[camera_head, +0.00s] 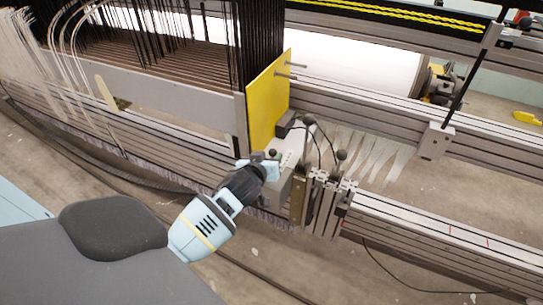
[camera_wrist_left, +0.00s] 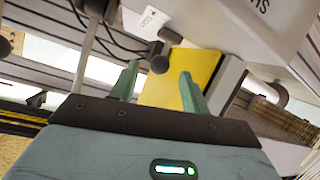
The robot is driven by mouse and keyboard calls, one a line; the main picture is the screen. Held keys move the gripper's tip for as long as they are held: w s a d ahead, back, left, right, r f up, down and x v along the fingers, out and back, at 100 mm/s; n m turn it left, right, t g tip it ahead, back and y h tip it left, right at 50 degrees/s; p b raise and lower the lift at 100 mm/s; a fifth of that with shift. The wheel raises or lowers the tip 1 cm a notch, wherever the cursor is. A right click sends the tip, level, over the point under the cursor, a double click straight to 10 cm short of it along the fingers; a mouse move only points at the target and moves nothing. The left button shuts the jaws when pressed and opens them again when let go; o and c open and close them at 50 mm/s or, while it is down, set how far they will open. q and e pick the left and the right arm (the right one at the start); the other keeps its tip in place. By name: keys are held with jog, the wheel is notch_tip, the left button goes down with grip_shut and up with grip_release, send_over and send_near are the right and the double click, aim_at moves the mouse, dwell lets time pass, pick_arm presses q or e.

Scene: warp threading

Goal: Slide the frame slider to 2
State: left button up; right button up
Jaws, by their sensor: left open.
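My left gripper (camera_head: 266,163) is at the loom's control box (camera_head: 283,180), beside the yellow plate (camera_head: 262,105). In the left wrist view its two green fingers (camera_wrist_left: 159,72) are open. A small black ball knob (camera_wrist_left: 159,63) on a short stem shows between the fingertips, with space on both sides. In the head view a dark knob (camera_head: 273,154) shows at the gripper's tip. Two more ball-topped levers (camera_head: 309,120) (camera_head: 341,155) stand to the right. I cannot tell which knob is the frame slider, and no number 2 is readable. My right gripper is not in view.
The yellow plate also shows in the left wrist view (camera_wrist_left: 165,90) behind the fingers. A metal clamp block (camera_head: 323,205) sits on the long rail (camera_head: 430,240) at right. Black cables hang by the levers. Wires and frames (camera_head: 180,60) fill the upper left.

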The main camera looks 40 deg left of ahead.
aim_at(273, 157)
pick_arm(q)
jog(key=shift+b+x, duration=0.3)
jog(key=shift+x, duration=1.15)
grip_shut()
